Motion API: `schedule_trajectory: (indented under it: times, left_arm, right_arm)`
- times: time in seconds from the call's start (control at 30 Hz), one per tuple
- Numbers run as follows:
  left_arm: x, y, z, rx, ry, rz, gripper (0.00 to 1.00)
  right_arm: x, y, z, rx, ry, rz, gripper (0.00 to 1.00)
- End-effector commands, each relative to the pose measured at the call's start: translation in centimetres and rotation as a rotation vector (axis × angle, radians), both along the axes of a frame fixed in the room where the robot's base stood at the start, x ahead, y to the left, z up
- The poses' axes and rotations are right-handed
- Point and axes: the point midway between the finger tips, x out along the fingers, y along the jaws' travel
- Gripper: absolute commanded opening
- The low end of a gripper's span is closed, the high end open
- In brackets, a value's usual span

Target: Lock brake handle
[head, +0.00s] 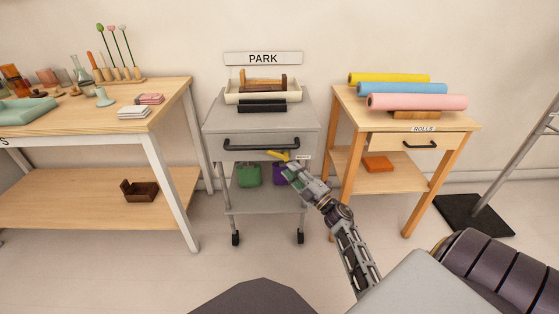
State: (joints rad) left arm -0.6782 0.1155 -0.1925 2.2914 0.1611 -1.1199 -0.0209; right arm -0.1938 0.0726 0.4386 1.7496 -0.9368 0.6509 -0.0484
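The brake handle (278,155) is a small yellow lever on the front of the grey cart (219,128), below the drawer's black pull. A small white label (303,157) sits to its right. My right gripper (288,169) reaches in from the lower right and is just below the handle's right end, close to it or touching it; I cannot tell which. The gripper's fingers are small and partly overlap the cart's front, so their opening is unclear. My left gripper does not show.
A PARK sign (263,58) hangs above the cart. Green (248,175) and purple (280,174) items sit under the drawer. The cart stands on black casters (236,239). A wooden table (165,92) stands left, and a rolls table (345,104) right. Floor before the cart is clear.

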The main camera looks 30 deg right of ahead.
Motion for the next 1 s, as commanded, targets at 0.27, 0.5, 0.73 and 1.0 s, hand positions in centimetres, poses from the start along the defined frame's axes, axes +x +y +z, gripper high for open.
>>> schedule_trajectory:
  times: [0.27, 0.5, 0.73, 1.0]
  left_arm:
    - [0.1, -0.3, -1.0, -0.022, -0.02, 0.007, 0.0]
    - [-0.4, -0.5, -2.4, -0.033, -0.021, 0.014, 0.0]
    - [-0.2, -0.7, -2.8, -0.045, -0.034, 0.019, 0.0]
    - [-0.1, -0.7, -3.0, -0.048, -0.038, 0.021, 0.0]
  right_arm:
    - [2.8, 0.5, 0.9, -0.001, -0.002, 0.001, 0.25]
    - [5.0, 0.9, 1.6, -0.001, -0.002, 0.001, 0.25]
    - [6.4, 1.2, 2.1, 0.0, -0.001, 0.0, 0.25]
    - [6.9, 1.3, 2.3, -0.001, 0.0, 0.0, 0.25]
